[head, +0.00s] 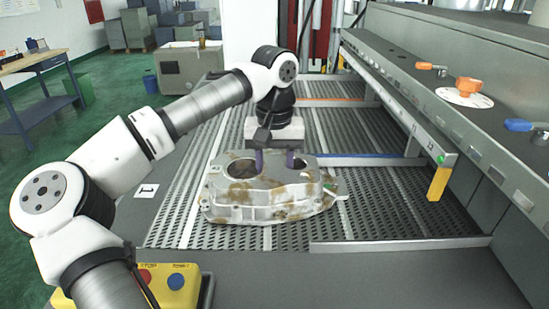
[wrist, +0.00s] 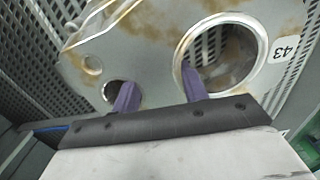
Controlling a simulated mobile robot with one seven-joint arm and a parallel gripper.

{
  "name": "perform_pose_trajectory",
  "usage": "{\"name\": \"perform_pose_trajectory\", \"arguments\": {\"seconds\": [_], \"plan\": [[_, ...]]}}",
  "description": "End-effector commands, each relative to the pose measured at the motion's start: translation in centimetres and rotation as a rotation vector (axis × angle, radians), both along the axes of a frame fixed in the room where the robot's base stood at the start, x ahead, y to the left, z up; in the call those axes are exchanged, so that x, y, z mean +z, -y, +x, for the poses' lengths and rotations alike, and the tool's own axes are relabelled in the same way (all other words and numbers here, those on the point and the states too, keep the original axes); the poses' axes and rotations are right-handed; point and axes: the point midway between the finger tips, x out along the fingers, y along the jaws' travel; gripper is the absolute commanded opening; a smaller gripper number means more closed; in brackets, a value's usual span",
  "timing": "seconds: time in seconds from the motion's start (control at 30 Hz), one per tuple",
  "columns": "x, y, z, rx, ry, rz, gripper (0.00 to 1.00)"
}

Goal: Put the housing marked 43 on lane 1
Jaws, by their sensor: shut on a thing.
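The housing (head: 265,200) is a pale grey casting with brown stains, low and wide. In the wrist view its top face (wrist: 150,50) shows a large round bore, a smaller hole and the mark 43 at the right. My gripper (head: 274,160) is over its far side, shut on it. In the wrist view the purple fingers of my gripper (wrist: 160,92) reach into the two holes, with the wall between them. The card marked 1 (head: 146,191) lies left of the nearest perforated lane (head: 385,205). The housing is over this lane; I cannot tell whether its underside touches.
A blue divider rail (head: 375,161) lies behind the housing's right side, and a grey rail (head: 400,244) in front. A yellow post (head: 438,183) hangs from the beam at right. A yellow button box (head: 175,285) stands front left. The lane is bare right of the housing.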

Motion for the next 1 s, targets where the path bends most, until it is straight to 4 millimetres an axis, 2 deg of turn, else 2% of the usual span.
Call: {"name": "perform_pose_trajectory", "arguments": {"seconds": [0.2,0.23,0.37,0.63,0.77,0.87,1.0], "plan": [[-0.1,0.0,0.0,0.0,0.003,0.0,0.0],[-0.2,0.0,0.0,0.0,0.0,0.0,0.47],[-0.2,0.0,0.0,0.0,0.0,0.0,0.64],[-0.1,0.0,0.0,0.0,0.0,0.0,0.65],[0.5,0.0,0.1,0.0,0.002,0.0,0.65],[2.0,0.0,0.1,0.001,0.004,0.001,0.65],[5.0,0.0,0.1,0.001,0.005,0.0,0.65]]}}
